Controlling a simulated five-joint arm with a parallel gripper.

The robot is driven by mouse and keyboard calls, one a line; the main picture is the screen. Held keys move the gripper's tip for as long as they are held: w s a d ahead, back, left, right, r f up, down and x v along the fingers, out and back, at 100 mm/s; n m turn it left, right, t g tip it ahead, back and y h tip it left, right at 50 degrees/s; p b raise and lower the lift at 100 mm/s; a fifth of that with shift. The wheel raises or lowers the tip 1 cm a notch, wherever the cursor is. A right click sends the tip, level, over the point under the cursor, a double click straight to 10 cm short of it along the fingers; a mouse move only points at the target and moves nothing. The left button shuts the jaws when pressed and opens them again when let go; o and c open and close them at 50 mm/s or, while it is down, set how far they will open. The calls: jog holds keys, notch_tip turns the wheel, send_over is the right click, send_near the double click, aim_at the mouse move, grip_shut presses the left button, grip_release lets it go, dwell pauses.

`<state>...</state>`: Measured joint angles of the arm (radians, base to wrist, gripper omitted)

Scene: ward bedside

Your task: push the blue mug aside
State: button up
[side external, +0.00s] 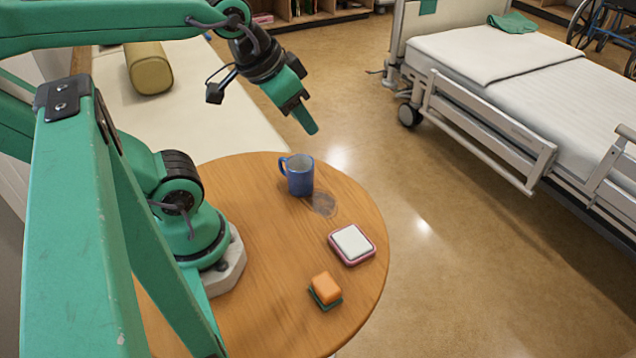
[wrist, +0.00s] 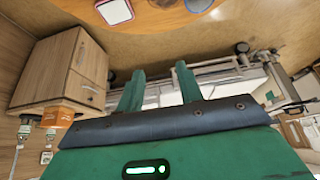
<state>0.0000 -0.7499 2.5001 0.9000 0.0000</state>
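The blue mug (side external: 300,177) stands upright near the far edge of the round wooden table (side external: 262,235), its handle to the left. In the wrist view only a small blue part of the mug (wrist: 198,4) shows at the top edge; the rest is cut off. My gripper (side external: 308,124) is in the air above and behind the mug, apart from it. In the wrist view its two green fingers are spread with an empty gap between them (wrist: 159,88).
A grey round smudge (side external: 323,204) lies right of the mug. A white square in a pink-rimmed dish (side external: 351,243) and an orange block on a green base (side external: 326,289) sit nearer the front. A bed (side external: 500,75) stands beyond.

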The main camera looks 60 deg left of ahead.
jog(key=shift+w+f, duration=0.1)
grip_shut()
jog(key=w+f+m+g, duration=0.2)
jog(key=w+f+m, duration=0.1)
jog(key=f+m, duration=0.4)
jog(key=w+a+f+m+g, duration=0.1)
jog(key=w+f+m+g, duration=0.2)
jog(key=f+m, duration=0.3)
jog(key=shift+w+a+f+m+g, duration=0.25)
jog(key=shift+a+f+m+g, duration=0.1)
jog(key=shift+m, duration=0.75)
